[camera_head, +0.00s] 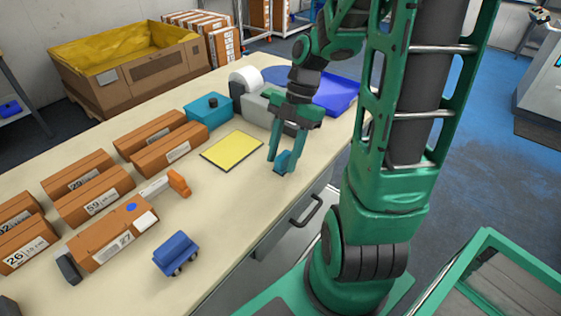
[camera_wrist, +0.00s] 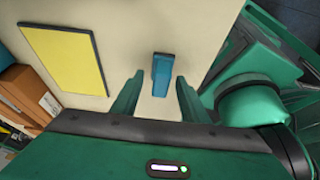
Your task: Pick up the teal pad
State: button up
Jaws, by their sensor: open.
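The teal pad (camera_head: 286,162) is a small teal-blue piece near the front edge of the table, to the right of the yellow sheet. In the wrist view the teal pad (camera_wrist: 162,76) appears narrow and upright in the picture, between the two finger lines. My gripper (camera_head: 283,150) is above the table and points down at the pad. Its green fingers are open in the wrist view (camera_wrist: 160,85), one on each side of the pad, with a gap showing on both sides. Whether the fingertips reach down beside it is hard to tell.
A yellow sheet (camera_head: 232,151) lies left of my gripper. A teal box with a dark knob (camera_head: 209,111), a grey device with a white roll (camera_head: 258,105) and a blue tray (camera_head: 337,95) stand behind.

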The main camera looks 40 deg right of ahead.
aim_at(278, 158)
jog(key=c, duration=1)
jog(key=shift+r, duration=0.15)
jog(key=shift+r, duration=0.25)
notch_tip(278, 158, up, 4)
jog(key=shift+a+f, duration=0.1)
jog(key=s+a+r, duration=0.1)
jog(key=a+r, duration=0.1)
jog(key=a, duration=0.1)
jog(key=s+a+r, duration=0.1)
jog(key=a+r, duration=0.1)
jog(key=a, duration=0.2)
jog(key=s+a+r, duration=0.1)
jog(key=a+r, duration=0.1)
jog(key=a, duration=0.1)
jog(key=shift+s+a+r, duration=0.25)
jog(key=shift+s+a, duration=0.15)
